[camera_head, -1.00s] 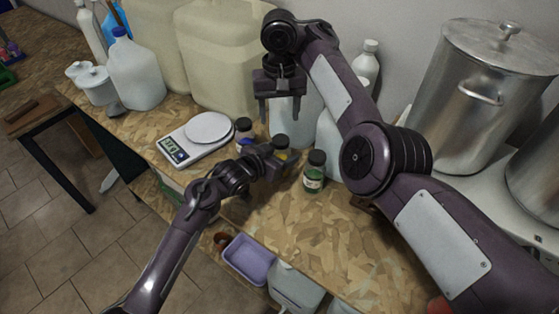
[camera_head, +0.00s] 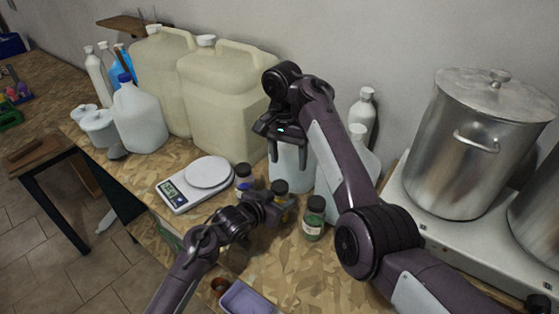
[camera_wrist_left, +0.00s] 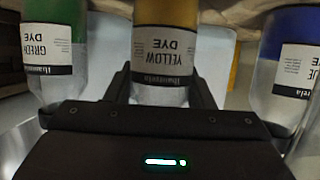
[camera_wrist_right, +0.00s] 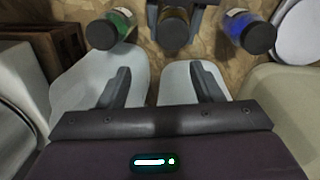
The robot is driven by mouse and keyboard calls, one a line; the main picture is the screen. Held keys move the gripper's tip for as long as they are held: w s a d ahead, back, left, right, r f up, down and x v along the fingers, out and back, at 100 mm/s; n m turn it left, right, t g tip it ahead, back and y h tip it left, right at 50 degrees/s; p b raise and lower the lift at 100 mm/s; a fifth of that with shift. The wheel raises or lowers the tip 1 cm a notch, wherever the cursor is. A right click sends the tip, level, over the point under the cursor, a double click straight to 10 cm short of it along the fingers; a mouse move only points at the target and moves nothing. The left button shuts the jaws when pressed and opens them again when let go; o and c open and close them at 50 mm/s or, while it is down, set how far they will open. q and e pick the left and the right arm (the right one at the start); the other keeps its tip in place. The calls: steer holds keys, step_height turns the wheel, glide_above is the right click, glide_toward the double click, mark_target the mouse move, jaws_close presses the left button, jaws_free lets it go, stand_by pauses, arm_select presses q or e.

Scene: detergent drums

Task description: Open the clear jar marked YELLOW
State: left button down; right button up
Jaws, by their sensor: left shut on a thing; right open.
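The clear jar marked YELLOW (camera_wrist_left: 163,50) has yellow dye and a label reading YELLOW DYE; it appears upside down in the left wrist view. Its dark lid (camera_head: 280,187) shows in the head view, and from above in the right wrist view (camera_wrist_right: 173,32). My left gripper (camera_head: 277,208) is shut on this jar from the front, fingers on either side of it. My right gripper (camera_wrist_right: 165,88) is open and empty, pointing down above and behind the jar; in the head view it (camera_head: 288,150) hangs higher than the lid, apart from it.
A green dye jar (camera_head: 314,218) stands right of the yellow one and a blue dye jar (camera_head: 243,178) left of it. A scale (camera_head: 197,186) is further left. Big cream jugs (camera_head: 225,100) and white bottles stand behind. Steel pots (camera_head: 465,150) are at right.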

mark_target(280, 185)
steer(key=m, duration=0.3)
steer(key=shift+s+a+r, duration=0.1)
steer(key=shift+s+a, duration=0.1)
steer(key=shift+a, duration=0.1)
steer(key=m, duration=0.1)
steer(key=s+a+m, duration=0.1)
steer(key=m, duration=0.1)
steer(key=shift+a+r+t+y, duration=0.1)
steer(key=shift+a+t+y, duration=0.1)
steer(key=shift+t+y, duration=0.15)
steer(key=shift+f, duration=3.9)
steer(key=c, duration=1)
steer(key=n, duration=1.3)
steer(key=shift+w+r+n, duration=0.1)
steer(key=shift+n, duration=0.2)
